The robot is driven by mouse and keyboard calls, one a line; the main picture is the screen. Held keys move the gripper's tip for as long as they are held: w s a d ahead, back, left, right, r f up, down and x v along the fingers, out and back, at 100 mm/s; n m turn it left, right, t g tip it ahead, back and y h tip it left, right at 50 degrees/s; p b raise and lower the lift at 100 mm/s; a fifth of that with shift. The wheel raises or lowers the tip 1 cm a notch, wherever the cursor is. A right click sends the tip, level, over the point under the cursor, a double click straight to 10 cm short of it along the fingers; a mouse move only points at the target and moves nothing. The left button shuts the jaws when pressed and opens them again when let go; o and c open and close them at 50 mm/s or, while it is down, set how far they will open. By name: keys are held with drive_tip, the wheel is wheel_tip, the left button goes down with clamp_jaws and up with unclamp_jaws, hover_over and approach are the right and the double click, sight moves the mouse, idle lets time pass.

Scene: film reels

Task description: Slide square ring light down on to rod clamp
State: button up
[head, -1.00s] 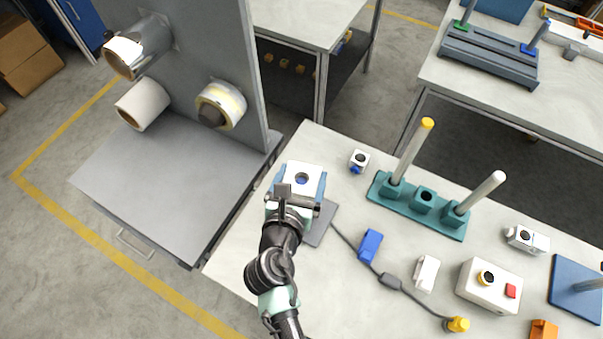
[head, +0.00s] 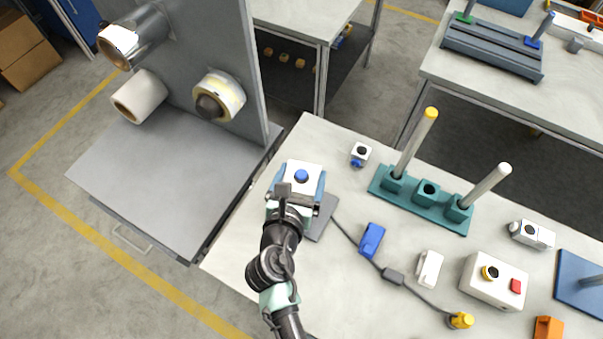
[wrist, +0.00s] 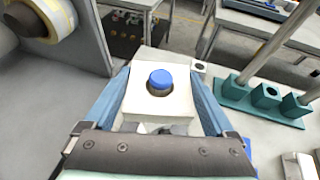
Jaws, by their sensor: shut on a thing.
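The square ring light is a white square block (head: 310,188) with a round hole. My gripper (head: 301,178) is shut on it, with a blue finger along each side; it also shows in the wrist view (wrist: 160,113). A blue round tip (head: 301,176) stands in the hole and sticks up through it in the wrist view (wrist: 160,79), with a dark gap along its near side. A dark grey base plate (head: 322,219) lies on the bench below. The rod below the tip and any clamp on it are hidden by the block and gripper.
A blue piece (head: 371,240), a white piece (head: 429,268), a cable (head: 393,277) and a control box (head: 493,282) lie nearer. A grey reel panel (head: 215,60) rises at left.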

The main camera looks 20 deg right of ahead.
drive_tip(key=shift+f+b, duration=1.7)
drive_tip(key=shift+f, duration=0.75)
drive_tip(key=shift+f, duration=0.6)
drive_tip(key=o, duration=1.2)
drive_tip(key=shift+o, duration=0.2)
drive_tip(key=v, duration=1.3)
drive_tip(key=shift+b, duration=0.4)
